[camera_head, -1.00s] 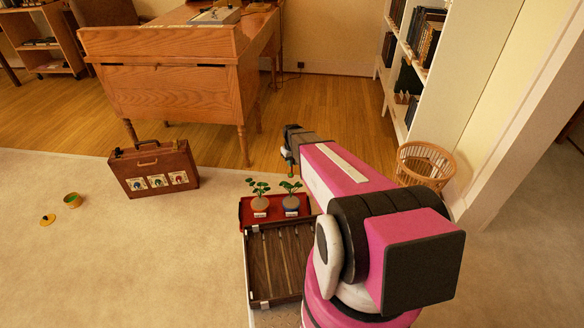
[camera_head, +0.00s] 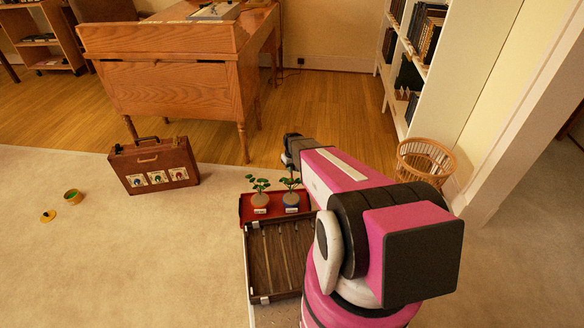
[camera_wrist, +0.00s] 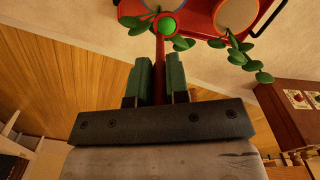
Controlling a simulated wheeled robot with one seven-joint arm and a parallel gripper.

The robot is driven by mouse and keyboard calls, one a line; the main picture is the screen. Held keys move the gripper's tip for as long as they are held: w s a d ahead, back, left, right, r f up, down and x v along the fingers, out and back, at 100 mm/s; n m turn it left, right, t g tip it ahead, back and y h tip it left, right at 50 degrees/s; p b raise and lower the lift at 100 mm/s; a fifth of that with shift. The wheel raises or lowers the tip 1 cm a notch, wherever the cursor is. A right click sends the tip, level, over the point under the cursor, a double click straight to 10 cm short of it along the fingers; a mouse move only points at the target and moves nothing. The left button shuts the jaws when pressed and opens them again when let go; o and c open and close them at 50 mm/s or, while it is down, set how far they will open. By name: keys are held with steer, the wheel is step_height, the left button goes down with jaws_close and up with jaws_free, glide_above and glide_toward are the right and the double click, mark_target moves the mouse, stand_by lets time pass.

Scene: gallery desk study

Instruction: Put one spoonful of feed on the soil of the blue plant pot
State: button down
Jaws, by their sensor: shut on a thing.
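My gripper (camera_wrist: 160,70) is shut on the red handle of a spoon (camera_wrist: 159,50). The spoon's bowl holds a round green heap of feed (camera_wrist: 167,26). The blue plant pot (camera_head: 291,202) stands at the right of a red tray (camera_head: 247,214), its plant rising towards my gripper (camera_head: 291,165), which is above and behind it. In the wrist view the spoon's bowl is over the tray side, near the leaves; I cannot tell whether it is directly over the blue pot's soil. A tan pot (camera_head: 260,202) with a plant stands to the left.
An open yellow tub (camera_head: 73,198) with green contents and a yellow lid (camera_head: 47,216) lie on the carpet at left. A brown case (camera_head: 154,166) stands behind them. A slatted dark tray (camera_head: 275,262) adjoins the red tray. A wicker basket (camera_head: 425,162) is at right.

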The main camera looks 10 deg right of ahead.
steer(key=shift+s+d+f+t+y, duration=0.1)
steer(key=shift+s+d+t+y, duration=0.25)
steer(key=shift+d+y, duration=0.25)
steer(key=shift+s+d+f+t+y, duration=0.15)
steer(key=shift+d+t+y, duration=0.25)
steer(key=shift+y, duration=0.4)
steer(key=shift+s+d+f+t+y, duration=0.25)
steer(key=shift+d+t+y, duration=0.15)
steer(key=shift+y, duration=0.3)
steer(key=shift+s+d+f+t+y, duration=0.15)
steer(key=shift+s+d+t+y, duration=0.1)
steer(key=shift+d+y, duration=0.35)
steer(key=shift+a, duration=0.1)
steer(key=shift+f, duration=0.1)
